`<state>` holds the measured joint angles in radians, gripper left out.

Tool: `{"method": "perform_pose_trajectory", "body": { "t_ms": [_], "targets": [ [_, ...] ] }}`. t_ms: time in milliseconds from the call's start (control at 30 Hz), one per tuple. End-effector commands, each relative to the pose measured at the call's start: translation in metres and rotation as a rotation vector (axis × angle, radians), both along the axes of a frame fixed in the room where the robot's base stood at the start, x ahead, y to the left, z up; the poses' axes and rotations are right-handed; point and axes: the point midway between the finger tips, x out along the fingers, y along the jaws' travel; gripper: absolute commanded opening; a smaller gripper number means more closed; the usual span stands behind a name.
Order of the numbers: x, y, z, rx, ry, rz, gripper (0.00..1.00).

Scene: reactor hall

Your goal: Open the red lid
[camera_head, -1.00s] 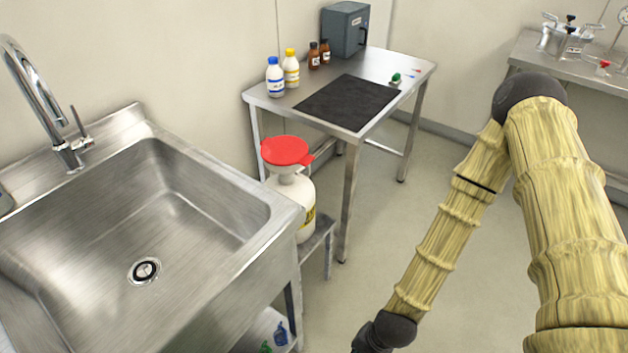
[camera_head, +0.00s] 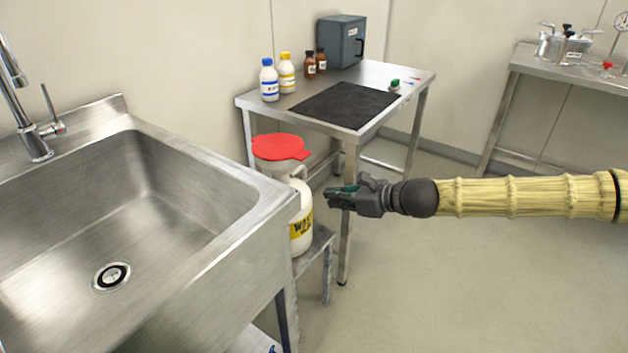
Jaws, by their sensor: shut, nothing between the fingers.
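The red lid (camera_head: 279,146) is a flat round disc with a small tab on its right side. It lies closed on top of a white funnel on a white waste container (camera_head: 301,212) with a yellow label. The container stands on a low metal stand between the sink and the table. My gripper (camera_head: 332,196) is in view just right of the container, a little below the lid's level in the picture. Its fingers point left and are shut with nothing between them. I cannot tell whether it touches the container.
A steel sink (camera_head: 238,240) fills the left, its edge close to the container. A steel table (camera_head: 408,78) behind holds a black mat (camera_head: 345,105), several bottles and a grey box (camera_head: 340,42). Another bench (camera_head: 535,62) stands at the back right. The floor at right is clear.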

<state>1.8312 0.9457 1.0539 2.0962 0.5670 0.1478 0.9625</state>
Motion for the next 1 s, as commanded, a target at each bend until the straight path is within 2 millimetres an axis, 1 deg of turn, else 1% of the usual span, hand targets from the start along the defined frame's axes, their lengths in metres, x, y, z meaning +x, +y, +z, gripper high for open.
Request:
{"method": "perform_pose_trajectory", "body": {
  "t_ms": [33,100,200,267,433,700,1000],
  "targets": [
    [0.008,-0.008,0.007,0.033,0.001,-0.024,0.00],
    [0.015,-0.016,0.020,0.070,0.004,-0.046,0.00],
    [0.021,-0.022,0.030,0.099,0.009,-0.061,0.00],
    [0.023,-0.021,0.032,0.106,0.009,-0.065,0.00],
    [0.032,-0.009,0.026,0.105,0.011,-0.064,0.00],
    [0.054,0.023,0.013,0.105,0.010,-0.062,0.00],
    [0.075,0.052,0.000,0.103,0.010,-0.062,0.00]
  ]
}}
